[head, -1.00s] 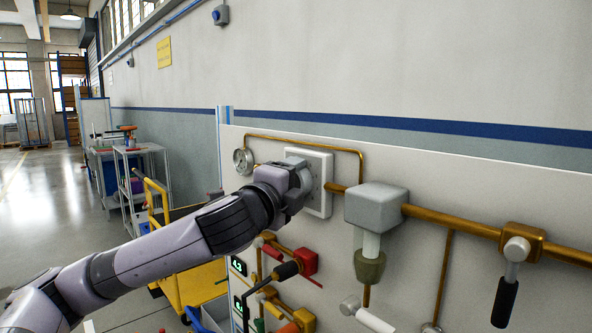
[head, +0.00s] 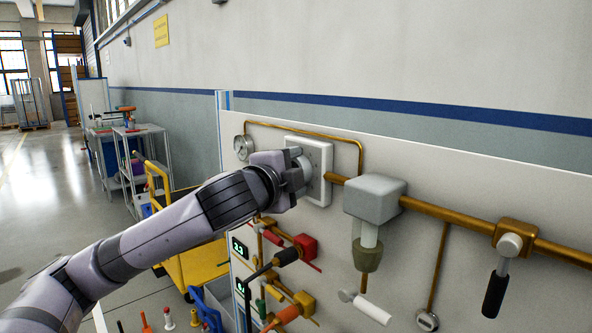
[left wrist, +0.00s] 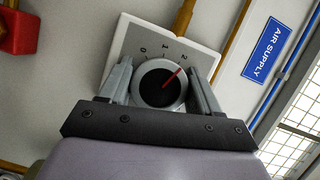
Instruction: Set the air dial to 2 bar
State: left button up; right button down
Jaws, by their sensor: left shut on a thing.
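The air dial (left wrist: 160,86) is a round dark knob with a grey rim and a red pointer on a white square plate (left wrist: 122,50). Its scale shows 0, 1 and 2, and the pointer slants up and right, roughly toward the 2. The fingers of my left gripper (left wrist: 161,90) are shut on the dial, one on each side. In the head view my left gripper (head: 299,172) is at the white plate (head: 322,160) on the wall panel and hides the dial's face. My right gripper is not in view.
A blue AIR SUPPLY sign (left wrist: 263,50) is beside the dial. A round gauge (head: 242,147) hangs left of it. Brass pipes, a grey filter block (head: 375,198), red valve (head: 305,246) and black-handled lever (head: 495,295) surround it. A yellow cart (head: 195,268) stands at left.

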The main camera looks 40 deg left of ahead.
pick_arm(q)
jog(key=o, duration=1)
jog(key=shift+c, duration=0.2)
jog(key=b+v, duration=0.2)
jog(key=v, duration=0.5)
jog(key=shift+b, duration=0.4)
jog(key=shift+s, duration=0.1)
